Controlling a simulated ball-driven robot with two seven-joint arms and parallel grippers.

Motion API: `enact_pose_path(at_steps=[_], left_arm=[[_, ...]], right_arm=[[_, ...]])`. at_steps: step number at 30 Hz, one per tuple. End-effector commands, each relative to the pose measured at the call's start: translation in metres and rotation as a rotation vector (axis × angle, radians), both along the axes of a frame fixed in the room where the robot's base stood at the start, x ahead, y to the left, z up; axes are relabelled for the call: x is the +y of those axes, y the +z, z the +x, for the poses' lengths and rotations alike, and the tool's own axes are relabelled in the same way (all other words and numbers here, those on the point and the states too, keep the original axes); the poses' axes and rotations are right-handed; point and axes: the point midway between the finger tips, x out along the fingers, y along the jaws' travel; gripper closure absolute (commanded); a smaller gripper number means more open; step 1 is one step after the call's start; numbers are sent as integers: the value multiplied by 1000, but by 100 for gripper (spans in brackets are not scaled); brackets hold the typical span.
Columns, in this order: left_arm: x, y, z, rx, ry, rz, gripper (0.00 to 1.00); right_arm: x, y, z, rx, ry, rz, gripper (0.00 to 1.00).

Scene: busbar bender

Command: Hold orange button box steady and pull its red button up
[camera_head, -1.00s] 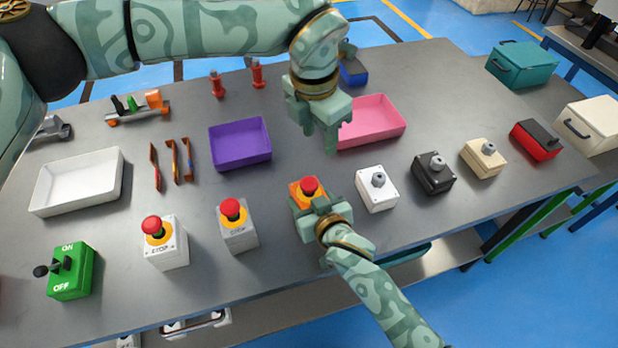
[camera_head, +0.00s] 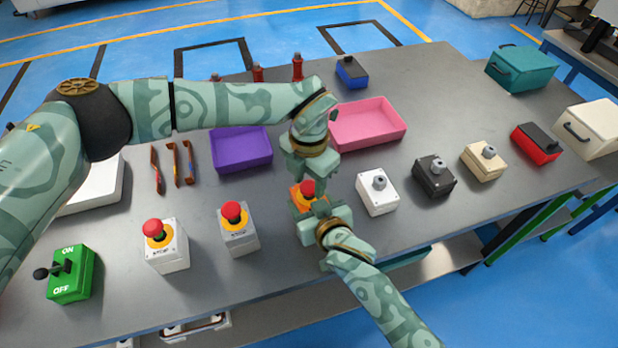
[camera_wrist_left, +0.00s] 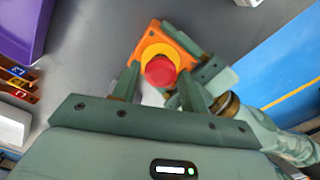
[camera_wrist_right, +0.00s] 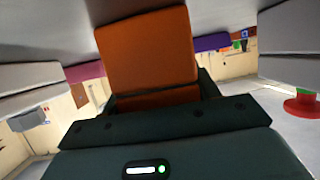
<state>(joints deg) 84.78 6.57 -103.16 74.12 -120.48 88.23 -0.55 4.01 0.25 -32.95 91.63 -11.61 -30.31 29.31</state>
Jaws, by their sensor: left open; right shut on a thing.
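The orange button box (camera_head: 300,199) stands near the front edge of the table, with its red button (camera_head: 307,187) on top. My right gripper (camera_head: 316,212) is shut on the box from the front; in the right wrist view the orange box (camera_wrist_right: 148,52) fills the space between its fingers. My left gripper (camera_head: 309,172) is open just above and behind the button. In the left wrist view the red button (camera_wrist_left: 161,70), on its yellow ring, shows between the open left fingers (camera_wrist_left: 158,85). I cannot tell whether the fingers touch it.
A grey box with a red button (camera_head: 237,226) stands to the left and a white box with a grey knob (camera_head: 377,193) close to the right. Purple (camera_head: 240,150) and pink (camera_head: 366,124) trays lie behind. The table's front edge is near.

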Motion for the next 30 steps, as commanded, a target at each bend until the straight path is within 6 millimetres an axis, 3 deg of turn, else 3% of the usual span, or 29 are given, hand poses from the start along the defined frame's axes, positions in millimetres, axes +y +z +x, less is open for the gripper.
enact_pose_path(at_steps=[4, 9, 24, 25, 26, 30], left_arm=[[0, 0, 0, 0, 0, 0, 56], [0, 0, 0, 0, 0, 0, 100], [0, 13, 0, -1, 0, -1, 100], [0, 14, 0, -1, 0, -1, 63], [0, 14, 0, -1, 0, -1, 56], [0, 13, 0, 0, 0, 0, 56]], right_arm=[[0, 0, 0, 1, 0, 0, 69], [0, 0, 0, 1, 0, 0, 69], [-1, -2, -1, 4, -1, -3, 69], [-1, -2, -1, 4, -1, -4, 69], [-1, -2, -1, 4, -1, -4, 69], [-1, -2, -1, 4, -1, -4, 69]])
